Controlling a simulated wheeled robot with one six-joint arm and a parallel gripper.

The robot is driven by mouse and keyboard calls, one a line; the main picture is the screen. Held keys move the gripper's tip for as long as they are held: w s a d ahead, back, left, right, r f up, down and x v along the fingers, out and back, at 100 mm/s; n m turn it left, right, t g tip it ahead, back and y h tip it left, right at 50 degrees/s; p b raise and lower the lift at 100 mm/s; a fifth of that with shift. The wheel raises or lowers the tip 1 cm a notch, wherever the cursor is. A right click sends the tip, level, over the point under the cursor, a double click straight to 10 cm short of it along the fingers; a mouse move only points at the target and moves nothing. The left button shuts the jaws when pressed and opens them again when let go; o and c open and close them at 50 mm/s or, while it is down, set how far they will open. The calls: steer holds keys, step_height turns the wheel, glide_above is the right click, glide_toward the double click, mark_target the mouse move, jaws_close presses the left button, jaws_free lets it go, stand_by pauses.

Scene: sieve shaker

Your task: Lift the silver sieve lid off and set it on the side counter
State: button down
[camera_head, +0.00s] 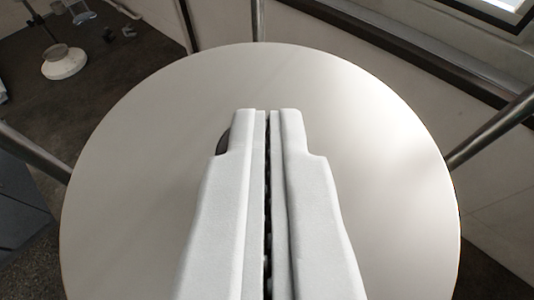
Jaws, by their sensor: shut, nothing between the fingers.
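The silver sieve lid (370,130) is a large, smooth, round disc that fills the middle of the view. My gripper (269,115) is in front of its centre, with white fingers pressed together and nothing between them. The fingers hide the middle of the lid, and a small dark part (223,142) of something shows just left of the left finger. I cannot tell how far the fingertips are from the lid's surface. The lower edge of the lid is cut off by the frame. The side counter cannot be made out for certain.
Metal rods stand around the lid at left (35,152), at the back (258,20) and at right (490,130). A dark surface at the upper left bears a stand with a round white base (64,63) and a glass vessel (80,10). A pale wall is behind at right.

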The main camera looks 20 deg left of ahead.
steer(key=shift+r, duration=0.15)
steer(key=s+d, duration=0.4)
steer(key=s, duration=0.7)
glide_toward(288, 92)
steer(key=w, duration=0.1)
steer(key=w+a+r, duration=0.1)
steer(key=w, duration=0.1)
steer(key=w+a, duration=0.1)
steer(key=w, duration=0.1)
steer(key=shift+w+a+r, duration=0.2)
steer(key=shift+r, duration=0.2)
steer(key=shift+f, duration=0.85)
